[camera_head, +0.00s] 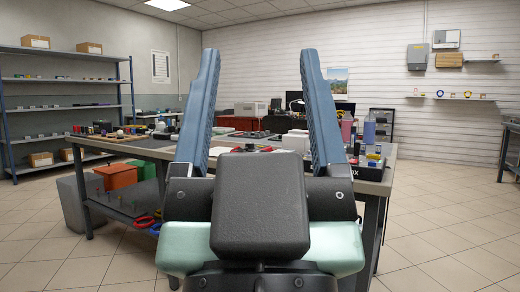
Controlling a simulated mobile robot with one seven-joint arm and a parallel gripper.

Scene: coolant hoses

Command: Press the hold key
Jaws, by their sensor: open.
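My gripper (259,52) is open and empty. Its two blue ribbed fingers stand wide apart in the middle of the view, and its dark body fills the lower centre. Between and beyond the fingers is a long workbench (376,187) with many small items on it. I cannot make out the hold key in this view; the items are small, and my gripper hides part of the bench. The fingers appear in front of the bench, and I see no contact with anything.
A white box (295,141), bottles (369,131) and a dark box (368,171) stand on the bench. A shelf rack (62,81) lines the left wall. Tiled floor is clear at right.

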